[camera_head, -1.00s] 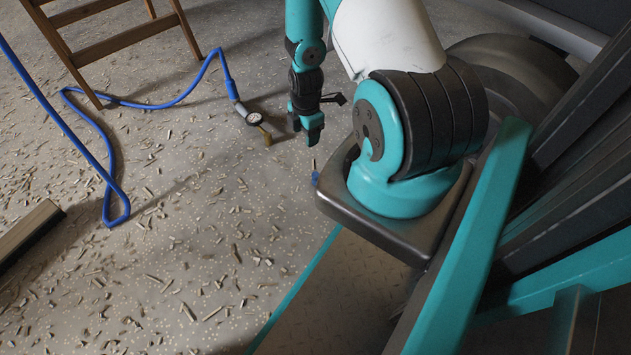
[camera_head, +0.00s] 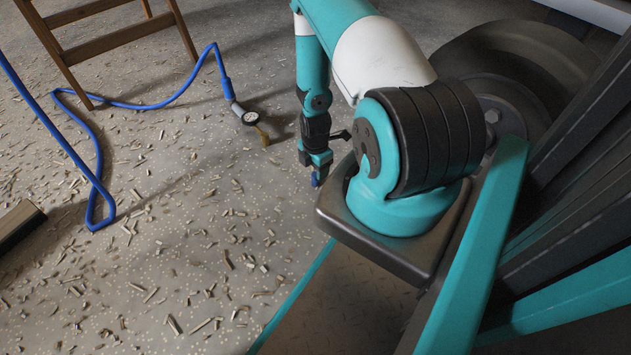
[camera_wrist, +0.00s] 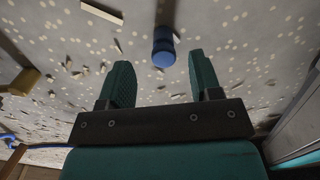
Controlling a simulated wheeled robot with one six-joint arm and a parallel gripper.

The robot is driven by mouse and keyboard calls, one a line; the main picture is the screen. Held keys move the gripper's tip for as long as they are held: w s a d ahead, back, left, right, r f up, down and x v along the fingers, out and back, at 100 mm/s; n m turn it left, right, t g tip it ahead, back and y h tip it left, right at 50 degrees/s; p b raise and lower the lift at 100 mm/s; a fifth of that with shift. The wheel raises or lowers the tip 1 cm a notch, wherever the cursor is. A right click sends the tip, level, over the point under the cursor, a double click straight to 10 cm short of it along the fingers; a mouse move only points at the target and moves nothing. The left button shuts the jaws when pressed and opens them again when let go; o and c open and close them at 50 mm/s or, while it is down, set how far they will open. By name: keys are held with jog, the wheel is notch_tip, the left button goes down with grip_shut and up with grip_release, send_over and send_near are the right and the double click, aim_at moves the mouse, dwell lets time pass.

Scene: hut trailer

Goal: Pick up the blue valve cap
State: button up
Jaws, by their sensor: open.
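The blue valve cap (camera_wrist: 163,46) is a small cylinder on the speckled floor. In the wrist view it lies just beyond my fingertips, roughly between the lines of the two fingers. My gripper (camera_wrist: 160,78) is open and empty, with its two green fingers apart. In the head view my gripper (camera_head: 317,176) points down close to the floor beside my base, and a bit of blue, the cap (camera_head: 315,181), shows at its tips. Whether the fingers touch the cap cannot be told from the head view.
A wooden ladder (camera_head: 110,38) stands at the upper left. Wood chips litter the floor. A large tyre (camera_head: 510,65) is at the upper right. A wooden-edged block (camera_head: 18,222) lies at the left.

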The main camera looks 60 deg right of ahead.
aim_at(315, 179)
notch_tip(315, 179, down, 5)
jog(key=b, duration=0.4)
jog(key=shift+s, duration=0.1)
jog(key=shift+c, duration=0.4)
jog(key=c, duration=0.9)
